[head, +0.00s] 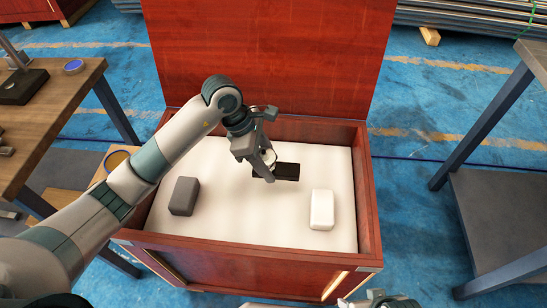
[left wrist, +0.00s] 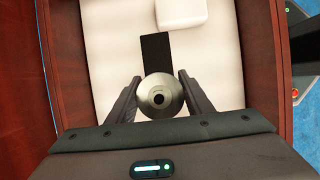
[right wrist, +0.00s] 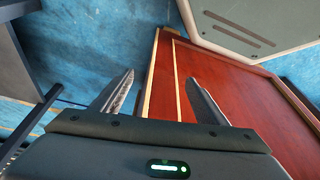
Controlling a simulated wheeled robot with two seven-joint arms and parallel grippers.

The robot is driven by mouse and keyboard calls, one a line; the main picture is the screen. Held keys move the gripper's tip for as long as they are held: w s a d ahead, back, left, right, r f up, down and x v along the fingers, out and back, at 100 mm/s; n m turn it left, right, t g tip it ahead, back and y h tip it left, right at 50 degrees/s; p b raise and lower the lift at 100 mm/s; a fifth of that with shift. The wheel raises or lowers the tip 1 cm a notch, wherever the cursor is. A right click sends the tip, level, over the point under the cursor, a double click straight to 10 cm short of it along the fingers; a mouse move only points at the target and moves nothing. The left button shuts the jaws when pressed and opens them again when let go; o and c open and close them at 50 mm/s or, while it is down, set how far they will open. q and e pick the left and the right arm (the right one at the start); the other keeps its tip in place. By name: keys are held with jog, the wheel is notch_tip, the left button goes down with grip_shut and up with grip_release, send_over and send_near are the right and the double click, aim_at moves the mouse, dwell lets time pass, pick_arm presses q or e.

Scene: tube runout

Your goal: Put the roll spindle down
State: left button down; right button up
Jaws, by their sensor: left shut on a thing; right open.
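My left gripper (head: 262,164) is over the inside of an open red wooden crate (head: 371,200). It is shut on the roll spindle (left wrist: 161,95), a silvery round piece seen end-on with a dark hole in its middle, between both fingers in the left wrist view. In the head view the spindle (head: 269,157) is mostly hidden by the gripper. A black rectangle (head: 287,172) lies in the white lining (head: 250,215) beside and partly under it. I cannot tell whether the spindle touches it. My right gripper (right wrist: 160,95) is open and empty, outside the crate.
A grey block (head: 184,196) lies left and a white block (head: 321,209) right on the lining. The crate's raised lid (head: 270,50) stands behind. A wooden workbench (head: 55,100) is at left, and a dark-legged table (head: 490,125) at right.

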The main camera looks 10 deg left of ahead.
pick_arm(q)
jog(key=s+a+f, duration=0.1)
jog(key=a, duration=0.1)
jog(key=s+a+f, duration=0.3)
jog(key=s+a, duration=0.1)
jog(key=shift+s+a+f+p, duration=0.1)
jog(key=shift+s+f+p, duration=0.15)
jog(key=shift+f+p, duration=0.15)
jog(key=shift+f, duration=0.1)
jog(key=shift+f, duration=1.95)
jog(key=c, duration=0.9)
grip_release()
jog(key=v, duration=1.2)
